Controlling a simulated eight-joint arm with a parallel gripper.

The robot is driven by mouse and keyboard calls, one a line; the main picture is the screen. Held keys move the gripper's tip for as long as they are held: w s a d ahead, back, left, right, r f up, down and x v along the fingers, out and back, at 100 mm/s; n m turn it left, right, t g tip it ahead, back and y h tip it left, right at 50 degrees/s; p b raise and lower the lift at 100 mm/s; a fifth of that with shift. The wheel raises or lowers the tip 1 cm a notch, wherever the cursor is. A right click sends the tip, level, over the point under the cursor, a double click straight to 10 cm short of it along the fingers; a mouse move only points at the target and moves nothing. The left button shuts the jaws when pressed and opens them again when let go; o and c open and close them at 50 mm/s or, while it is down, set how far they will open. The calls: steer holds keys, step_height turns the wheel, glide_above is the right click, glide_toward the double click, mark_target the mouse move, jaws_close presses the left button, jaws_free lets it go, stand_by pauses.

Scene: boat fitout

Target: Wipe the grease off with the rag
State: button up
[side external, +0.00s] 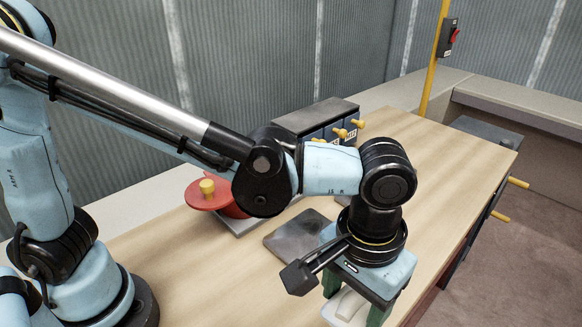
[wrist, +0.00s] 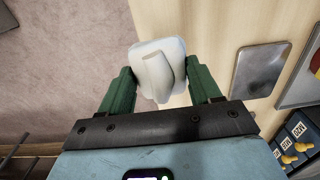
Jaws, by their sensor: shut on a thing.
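My gripper (side external: 354,300) points down over the front edge of the wooden bench top. The rag (side external: 343,306) also shows at the bottom of the side view, partly cut off. A flat grey metal plate (side external: 292,240) lies on the bench, beyond the gripper. In the wrist view the plate (wrist: 261,71) is to the right of the rag, apart from it. The plate has darker, smudgy patches; I cannot tell whether these are grease.
A red round piece with a yellow knob (side external: 208,190) stands on a grey base behind the plate. A grey drawer box (side external: 318,119) with yellow knobs is at the back. Yellow handles (side external: 517,183) stick out from the bench front. Bare wood (side external: 440,150) is clear at the right.

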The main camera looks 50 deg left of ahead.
steer(key=w+a+n, duration=0.1)
steer(key=w+a, duration=0.2)
steer(key=w+a+n, duration=0.2)
steer(key=w+a, duration=0.1)
steer(key=w, duration=0.1)
steer(key=w+a+n, duration=0.1)
steer(key=w+a, duration=0.2)
steer(key=w, duration=0.1)
steer(key=shift+f+n, duration=0.4)
steer(key=n, duration=0.4)
glide_above(322, 223)
steer(key=f, duration=0.1)
steer(key=shift+w+f, duration=0.1)
steer(key=shift+f, duration=3.05)
step_height(322, 223, down, 2)
steer(key=shift+f, duration=0.1)
steer(key=shift+c, duration=0.4)
steer(key=s, duration=0.2)
steer(key=shift+s, duration=1.1)
steer(key=shift+w, duration=2)
steer(key=shift+w+r, duration=0.15)
steer(key=shift+r, duration=0.2)
step_height(322, 223, up, 8)
steer(key=shift+f, duration=0.1)
